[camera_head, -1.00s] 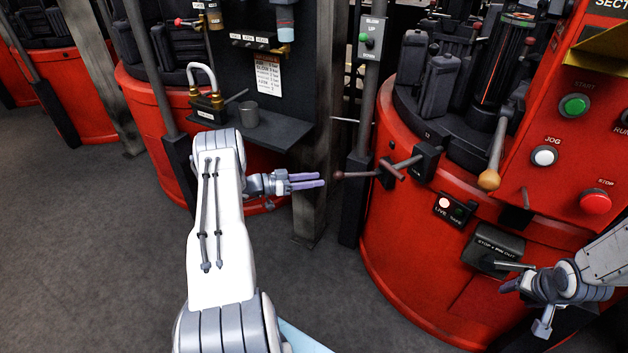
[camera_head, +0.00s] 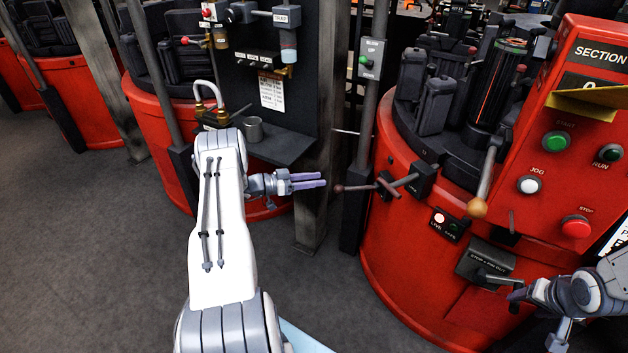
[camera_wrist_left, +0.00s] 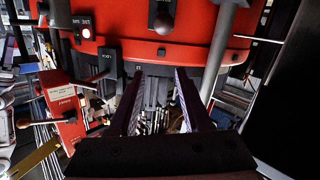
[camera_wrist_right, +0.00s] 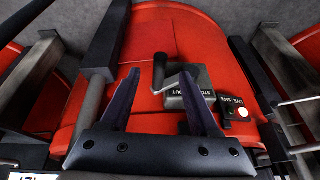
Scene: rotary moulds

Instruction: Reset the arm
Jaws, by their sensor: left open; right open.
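My left gripper (camera_head: 324,180) is open and empty. Its purple fingers point right, near the round-ended tip of the T-handled rod (camera_head: 352,188); I cannot tell whether they touch. In the left wrist view the two fingers (camera_wrist_left: 158,78) stand apart with nothing held between them. My right gripper (camera_head: 516,293) is at the lower right, by the lever of the STOP + PIN OUT box (camera_head: 484,262). In the right wrist view its fingers (camera_wrist_right: 160,75) are spread, with the black lever (camera_wrist_right: 160,68) seen between them. I see no firm contact there.
The red round machine base (camera_head: 395,255) stands ahead on the right. A red control panel (camera_head: 535,205) carries START, JOG, RUN and STOP buttons. A grey post (camera_head: 372,130) and a dark shelf with a grey cup (camera_head: 252,130) are near the left arm. Grey floor at lower left is clear.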

